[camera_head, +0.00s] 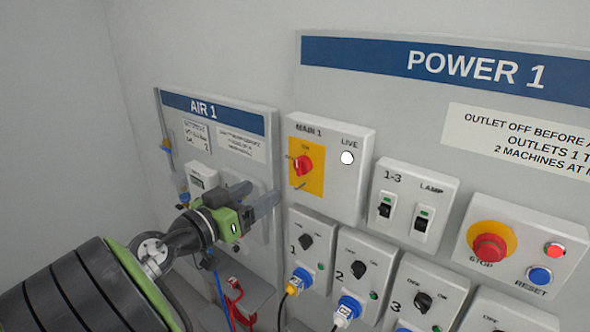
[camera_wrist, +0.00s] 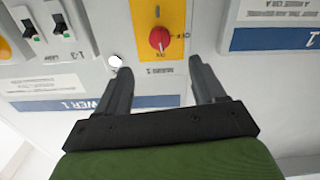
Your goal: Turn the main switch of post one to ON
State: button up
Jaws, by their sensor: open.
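The MAIN 1 switch is a red rotary knob (camera_head: 303,166) on a yellow plate (camera_head: 313,184), in a grey box left of centre under the POWER 1 sign. Small marks stand above the knob and to its left; I cannot tell surely which its pointer faces. A round white LIVE lamp (camera_head: 348,158) sits to its right. My gripper (camera_head: 262,197) is open and empty, left of and below the knob. In the wrist view, seen upside down, the knob (camera_wrist: 159,39) lies beyond and between the fingertips (camera_wrist: 160,67), apart from both.
The AIR 1 panel (camera_head: 225,122) is on the left, partly behind my gripper. Below the main box are several outlet switches with plugged cables. To the right are the 1-3 and LAMP switches (camera_head: 412,212) and a red STOP button (camera_head: 490,247). Open space lies before the wall.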

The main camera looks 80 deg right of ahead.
aim_at(297, 169)
jog(key=p+x, duration=0.2)
jog(key=x, duration=1)
jog(key=shift+s+d+r, duration=0.1)
jog(key=shift+s+d, duration=0.05)
jog(key=c, duration=1.1)
jog(key=shift+o, duration=0.2)
jog(key=shift+f+m+b, duration=0.2)
jog(key=shift+m+b, duration=0.2)
jog(key=shift+b, duration=0.7)
jog(key=shift+r+m+b, duration=0.1)
jog(key=shift+m+b, duration=0.3)
jog(key=shift+b, duration=0.3)
jog(key=shift+r, duration=0.1)
